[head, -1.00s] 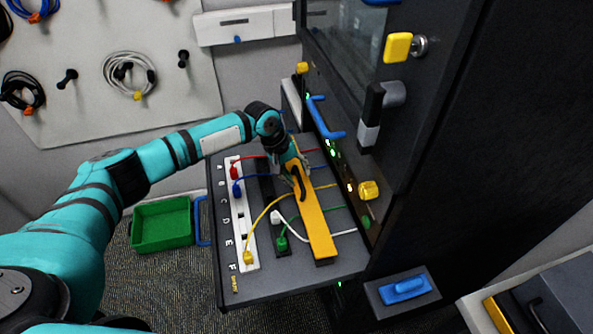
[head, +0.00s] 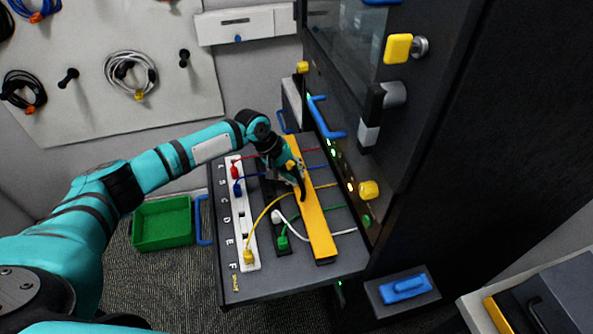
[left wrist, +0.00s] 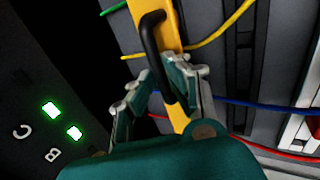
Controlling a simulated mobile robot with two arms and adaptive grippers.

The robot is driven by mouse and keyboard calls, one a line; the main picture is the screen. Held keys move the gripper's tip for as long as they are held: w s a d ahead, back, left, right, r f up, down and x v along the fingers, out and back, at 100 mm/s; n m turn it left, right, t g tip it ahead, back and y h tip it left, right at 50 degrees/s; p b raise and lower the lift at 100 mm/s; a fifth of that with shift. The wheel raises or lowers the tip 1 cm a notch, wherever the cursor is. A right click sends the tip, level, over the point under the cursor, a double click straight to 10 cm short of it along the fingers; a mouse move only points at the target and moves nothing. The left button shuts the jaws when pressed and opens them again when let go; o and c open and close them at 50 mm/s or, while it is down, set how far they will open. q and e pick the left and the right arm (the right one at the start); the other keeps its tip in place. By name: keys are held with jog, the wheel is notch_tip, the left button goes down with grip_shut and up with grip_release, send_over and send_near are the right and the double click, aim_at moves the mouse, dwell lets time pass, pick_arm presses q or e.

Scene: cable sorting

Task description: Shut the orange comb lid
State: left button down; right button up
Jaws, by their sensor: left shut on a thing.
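The orange comb lid (head: 318,235) is a long yellow-orange bar across the cables on the dark shelf (head: 285,287). It also shows in the left wrist view (left wrist: 138,10). A black handle (left wrist: 150,38) stands on the lid. My left gripper (head: 296,178) is at the handle, over the upper half of the lid. In the left wrist view its fingers (left wrist: 160,85) are shut around the handle's near end. The gripper hides part of the lid. I cannot tell whether the lid is fully down. My right gripper is not in view.
Red, blue, yellow, green and white cables run crosswise under the lid. A white lettered socket strip (head: 240,222) is to its left. The dark cabinet (head: 440,180) rises close on the right. A green bin (head: 162,224) is on the floor at left.

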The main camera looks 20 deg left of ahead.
pick_arm(q)
jog(key=shift+s+a+f+t+h, duration=0.3)
jog(key=shift+f+t+h, duration=0.2)
jog(key=shift+h, duration=0.2)
jog(key=c, duration=1.3)
grip_release()
jog(key=shift+c, duration=0.2)
jog(key=shift+r, duration=0.15)
jog(key=v, duration=1.1)
jog(key=shift+a+r, duration=0.25)
jog(key=shift+r, duration=0.1)
